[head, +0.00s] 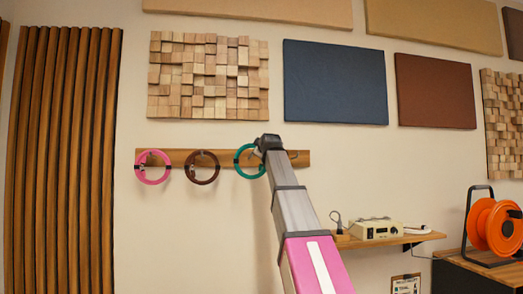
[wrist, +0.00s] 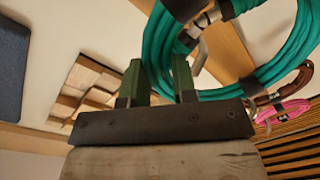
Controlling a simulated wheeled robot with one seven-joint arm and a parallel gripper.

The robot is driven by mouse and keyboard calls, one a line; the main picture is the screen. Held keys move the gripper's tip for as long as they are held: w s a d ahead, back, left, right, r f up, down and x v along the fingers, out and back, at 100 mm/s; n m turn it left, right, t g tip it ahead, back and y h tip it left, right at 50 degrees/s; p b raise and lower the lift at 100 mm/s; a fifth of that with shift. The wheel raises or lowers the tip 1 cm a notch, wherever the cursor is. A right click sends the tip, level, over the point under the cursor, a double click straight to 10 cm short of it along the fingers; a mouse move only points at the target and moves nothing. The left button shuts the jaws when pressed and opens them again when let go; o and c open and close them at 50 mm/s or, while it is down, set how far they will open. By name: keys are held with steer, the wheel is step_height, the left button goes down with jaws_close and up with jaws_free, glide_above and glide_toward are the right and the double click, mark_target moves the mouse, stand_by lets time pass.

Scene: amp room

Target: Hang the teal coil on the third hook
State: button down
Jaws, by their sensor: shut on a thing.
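The teal coil (head: 238,163) is at the third position on the wooden hook rail (head: 225,158), right of the other two coils. My gripper (head: 262,153) is at the coil's upper right side, close to the rail. In the wrist view my gripper (wrist: 158,82) has its green fingers shut on one side of the teal coil (wrist: 269,72). A metal hook (wrist: 199,57) shows inside the coil's opening, near a black wrap. I cannot tell whether the coil's weight rests on the hook. My gripper hides part of the rail behind it.
A pink coil (head: 152,183) and a brown coil (head: 202,183) hang to the left on the rail. At lower right are a shelf (head: 408,239) with a beige device (head: 376,230), and an orange cable reel (head: 495,225). The wall below the hanging coils is clear.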

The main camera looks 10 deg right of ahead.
steer(key=w+f, duration=0.2)
steer(key=w, duration=0.3)
steer(key=shift+w+f, duration=0.3)
stand_by(0.7)
stand_by(0.6)
steer(key=c, duration=0.8)
jaws_free()
steer(key=shift+s, duration=0.1)
